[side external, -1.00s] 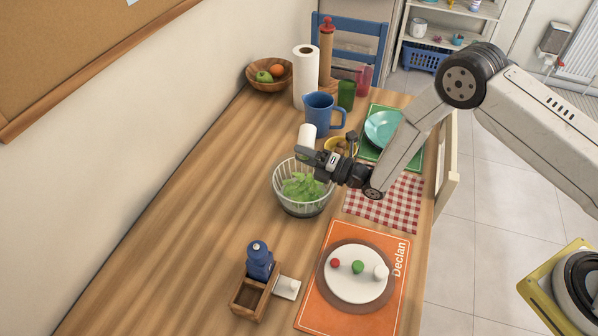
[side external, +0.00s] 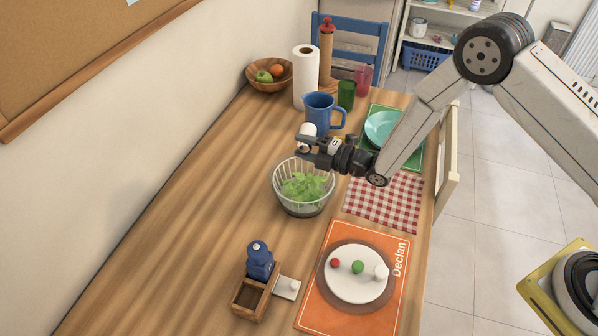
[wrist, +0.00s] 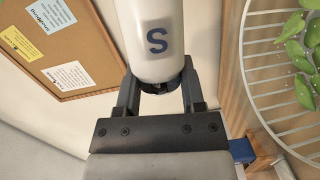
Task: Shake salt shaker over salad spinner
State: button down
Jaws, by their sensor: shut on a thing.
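The salt shaker, a white cylinder with a dark "S" (wrist: 155,38), is gripped between both fingers of my gripper (wrist: 160,92) in the wrist view. In the side view my gripper (side external: 303,146) is at the far edge of the salad spinner, above it. The shaker (side external: 308,129) shows as a short white shape there, partly hidden by the fingers. It looks tilted; its exact angle is hard to tell. The salad spinner (side external: 279,192) is a clear bowl with a white slatted basket holding green leaves (side external: 303,187). Its basket also shows at right in the wrist view (wrist: 262,95).
A blue mug (side external: 319,112) and paper towel roll (side external: 306,77) stand behind. A plate (side external: 354,288) lies on an orange mat (side external: 335,318). The table left of the spinner is clear.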

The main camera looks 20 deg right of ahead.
aim_at(305, 129)
jog(key=shift+r, duration=0.15)
jog(key=shift+r+m+g+h, duration=0.3)
jog(key=shift+r+m+g, duration=0.1)
jog(key=shift+r+m, duration=0.95)
notch_tip(305, 129, up, 3)
jog(key=m+g, duration=0.1)
jog(key=m, duration=0.2)
jog(key=shift+s+f+m, duration=0.1)
jog(key=shift+f+m, duration=0.05)
jog(key=shift+m, duration=0.2)
jog(key=shift+s+a+r+m+g, duration=0.1)
jog(key=shift+r+m+g, duration=0.4)
jog(key=shift+m, duration=0.4)
jog(key=shift+a+r+m+g, duration=0.1)
jog(key=shift+r+m+g, duration=0.4)
jog(key=shift+m, duration=0.4)
jog(key=shift+s+r+m+g+y, duration=0.1)
jog(key=shift+r+m+g+y, duration=0.3)
jog(key=shift+m, duration=0.35)
jog(key=shift+r+m+g+y, duration=0.3)
jog(key=shift+r+m, duration=0.1)
jog(key=shift+m, duration=0.35)
jog(key=shift+s+a, duration=0.1)
